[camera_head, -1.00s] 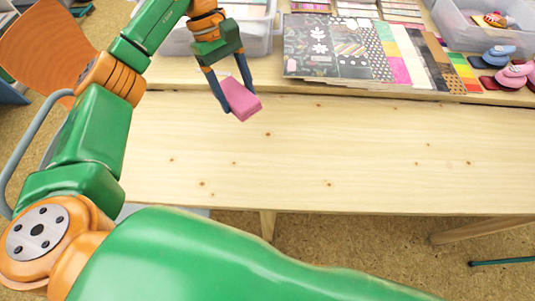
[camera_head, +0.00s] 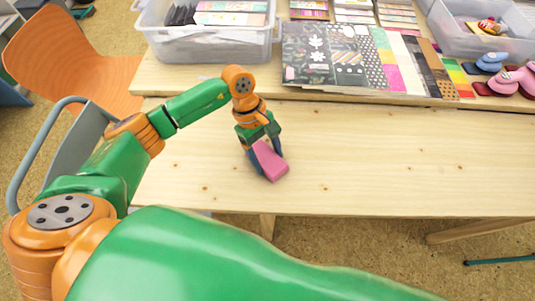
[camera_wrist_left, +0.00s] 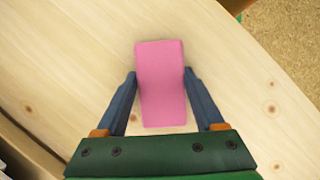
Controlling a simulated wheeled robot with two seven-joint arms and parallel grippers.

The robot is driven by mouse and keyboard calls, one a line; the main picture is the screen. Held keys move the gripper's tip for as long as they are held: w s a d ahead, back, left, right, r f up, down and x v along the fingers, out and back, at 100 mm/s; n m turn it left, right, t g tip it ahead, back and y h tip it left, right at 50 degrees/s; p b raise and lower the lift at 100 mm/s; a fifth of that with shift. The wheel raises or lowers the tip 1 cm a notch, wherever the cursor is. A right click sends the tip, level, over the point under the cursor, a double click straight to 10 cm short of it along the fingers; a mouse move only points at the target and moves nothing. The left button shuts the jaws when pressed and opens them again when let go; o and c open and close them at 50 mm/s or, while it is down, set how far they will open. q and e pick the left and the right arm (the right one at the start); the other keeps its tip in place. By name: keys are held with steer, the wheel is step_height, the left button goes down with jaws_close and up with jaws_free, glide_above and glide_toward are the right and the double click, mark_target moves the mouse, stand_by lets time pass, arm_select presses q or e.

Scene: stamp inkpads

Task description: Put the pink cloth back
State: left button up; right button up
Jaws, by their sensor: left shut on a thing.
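The pink cloth (camera_head: 270,161) is a small pink block-like piece, held over the left part of the wooden table near its front edge. My left gripper (camera_head: 268,168) is shut on it, with one dark finger on each side. In the left wrist view the pink cloth (camera_wrist_left: 161,85) lies between the two fingers of my left gripper (camera_wrist_left: 160,78), with pale wood behind it. I cannot tell whether the cloth touches the table. My right gripper is not in view.
The wooden table (camera_head: 400,150) is bare across its middle and right. On the raised back part are a clear bin (camera_head: 205,45), patterned paper sheets (camera_head: 340,55), another clear bin (camera_head: 470,40) and stamps on inkpads (camera_head: 505,80). An orange chair (camera_head: 70,65) stands at the left.

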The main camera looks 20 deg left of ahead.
arm_select(q)
steer(key=o, duration=1.3)
steer(key=shift+r+p, duration=0.15)
steer(key=shift+p, duration=0.15)
steer(key=b+v, duration=0.2)
steer(key=v, duration=1)
